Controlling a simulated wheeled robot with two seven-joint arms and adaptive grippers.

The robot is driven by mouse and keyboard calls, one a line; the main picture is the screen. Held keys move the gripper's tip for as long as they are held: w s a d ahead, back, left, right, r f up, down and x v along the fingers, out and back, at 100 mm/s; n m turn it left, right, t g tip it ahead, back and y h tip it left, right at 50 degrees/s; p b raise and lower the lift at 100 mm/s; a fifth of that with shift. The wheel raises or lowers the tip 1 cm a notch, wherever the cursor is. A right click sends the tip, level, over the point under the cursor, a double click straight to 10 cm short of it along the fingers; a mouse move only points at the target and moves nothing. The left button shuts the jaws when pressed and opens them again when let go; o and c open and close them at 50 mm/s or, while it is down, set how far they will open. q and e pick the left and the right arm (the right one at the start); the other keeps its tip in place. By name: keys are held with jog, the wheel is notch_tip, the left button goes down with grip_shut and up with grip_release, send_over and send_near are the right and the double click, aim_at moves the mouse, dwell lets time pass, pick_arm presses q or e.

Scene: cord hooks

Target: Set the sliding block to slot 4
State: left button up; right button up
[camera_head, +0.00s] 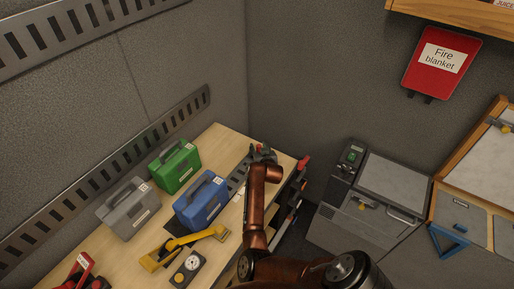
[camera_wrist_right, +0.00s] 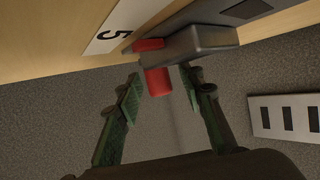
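In the right wrist view, a dark grey block (camera_wrist_right: 190,43) with a red piece (camera_wrist_right: 157,81) sticks out from a wooden edge, beside a white label marked 5 (camera_wrist_right: 117,22). I cannot tell for certain whether it is the sliding block. My right gripper (camera_wrist_right: 160,82) is open, with the red piece between or just in front of its fingertips; contact is unclear. In the head view my right gripper (camera_head: 262,154) is at the table's far right end, near red-tipped parts (camera_head: 303,162) along its side. No slot 4 mark is readable. My left gripper is not in view.
Green (camera_head: 175,167), grey (camera_head: 129,210) and blue (camera_head: 201,203) cases stand on the wooden table (camera_head: 222,139). A yellow tool (camera_head: 182,246) and a dark meter (camera_head: 187,268) lie nearer. A grey machine (camera_head: 365,205) stands right, across a floor gap.

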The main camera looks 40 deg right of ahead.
jog(key=shift+r, duration=0.1)
grip_shut()
dwell(0.3)
